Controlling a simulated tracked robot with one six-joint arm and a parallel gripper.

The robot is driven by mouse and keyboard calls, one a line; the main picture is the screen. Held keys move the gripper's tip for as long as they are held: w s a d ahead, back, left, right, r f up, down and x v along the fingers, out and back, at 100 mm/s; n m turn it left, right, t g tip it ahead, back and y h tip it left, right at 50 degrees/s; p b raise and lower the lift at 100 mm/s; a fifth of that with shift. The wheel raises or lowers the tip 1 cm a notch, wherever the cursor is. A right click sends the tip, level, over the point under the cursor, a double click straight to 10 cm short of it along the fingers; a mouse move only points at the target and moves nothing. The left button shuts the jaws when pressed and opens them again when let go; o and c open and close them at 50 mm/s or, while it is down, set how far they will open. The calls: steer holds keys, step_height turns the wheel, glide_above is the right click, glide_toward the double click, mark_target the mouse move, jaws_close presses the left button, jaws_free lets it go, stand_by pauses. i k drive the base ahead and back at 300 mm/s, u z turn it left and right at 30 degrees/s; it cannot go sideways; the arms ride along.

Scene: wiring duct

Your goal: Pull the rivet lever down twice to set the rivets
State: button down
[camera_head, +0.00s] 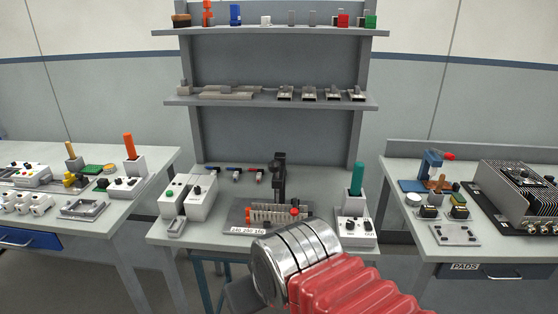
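A dark upright press (279,180) stands on the middle bench, behind a grey fixture plate (236,217). A pale slotted wiring duct (274,213) lies across the plate. A small red knob (294,211) shows at the duct's right part; I cannot tell whether it is the end of the rivet lever. The rivets are too small to make out. My arm, with a shiny metal section and red bellows, fills the bottom middle, in front of the bench. I cannot see my gripper's fingers or anything in them.
A white control box (188,196) stands left of the press and a box with a teal handle (355,206) right of it. Small tools (236,173) lie behind. Shelves (270,101) rise at the back. Cluttered side benches stand left and right, with gaps between.

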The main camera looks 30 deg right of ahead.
mark_target(274, 166)
steer(key=u, duration=0.05)
steer(key=i, duration=1)
steer(key=z, duration=0.05)
